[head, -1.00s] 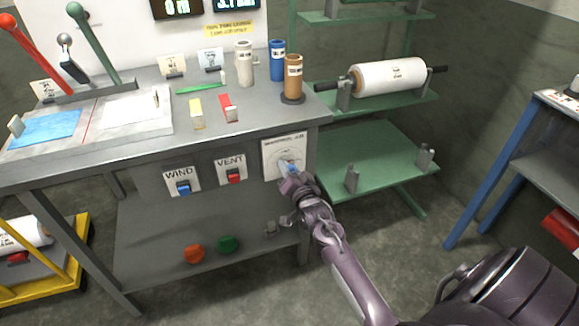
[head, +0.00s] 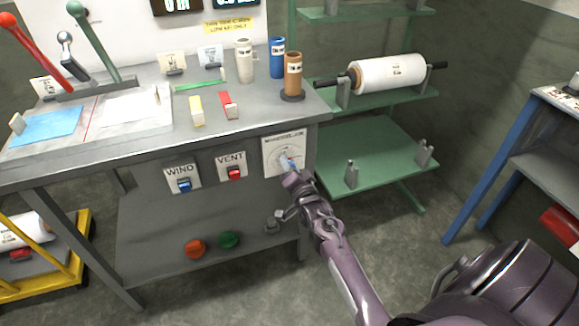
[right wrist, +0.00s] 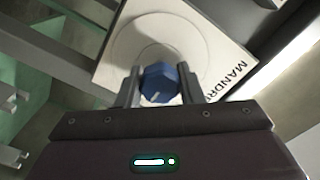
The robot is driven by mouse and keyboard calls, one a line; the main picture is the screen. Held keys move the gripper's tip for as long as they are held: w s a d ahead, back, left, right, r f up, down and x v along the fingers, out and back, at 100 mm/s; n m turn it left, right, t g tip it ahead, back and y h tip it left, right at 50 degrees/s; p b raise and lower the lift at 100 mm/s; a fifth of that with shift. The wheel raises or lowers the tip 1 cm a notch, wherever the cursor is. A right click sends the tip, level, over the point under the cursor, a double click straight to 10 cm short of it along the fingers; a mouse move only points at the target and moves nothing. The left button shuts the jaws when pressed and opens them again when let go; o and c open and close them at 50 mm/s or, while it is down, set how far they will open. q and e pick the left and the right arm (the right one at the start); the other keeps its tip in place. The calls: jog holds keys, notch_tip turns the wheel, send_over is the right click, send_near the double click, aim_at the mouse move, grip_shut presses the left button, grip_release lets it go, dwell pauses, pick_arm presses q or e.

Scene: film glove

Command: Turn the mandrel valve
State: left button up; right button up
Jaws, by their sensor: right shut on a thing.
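The mandrel valve is a blue knob with a white pointer line, on a white panel (head: 272,147) marked with a dial at the right end of the bench front. In the right wrist view the blue knob (right wrist: 159,83) sits between my gripper's two fingers, in front of the panel (right wrist: 190,35). My right gripper (head: 289,169) reaches the knob from below right and is shut on it; its fingers also show in the right wrist view (right wrist: 162,90). The gripper hides part of the dial in the head view. My left gripper is not in view.
Left of the panel are the WIND switch (head: 183,179), blue, and the VENT switch (head: 233,167), red. Below, the lower shelf holds an orange knob (head: 195,249) and a green knob (head: 229,239). A green rack (head: 375,160) stands to the right with a white roll (head: 390,74).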

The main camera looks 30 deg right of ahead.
jog(key=o, duration=1)
jog(key=shift+c, duration=0.2)
jog(key=shift+s+a, duration=0.1)
jog(key=shift+s, duration=0.4)
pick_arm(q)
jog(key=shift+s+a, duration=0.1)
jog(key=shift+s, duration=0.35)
pick_arm(e)
jog(key=v, duration=0.6)
jog(key=shift+s, duration=0.35)
jog(key=shift+a, duration=0.15)
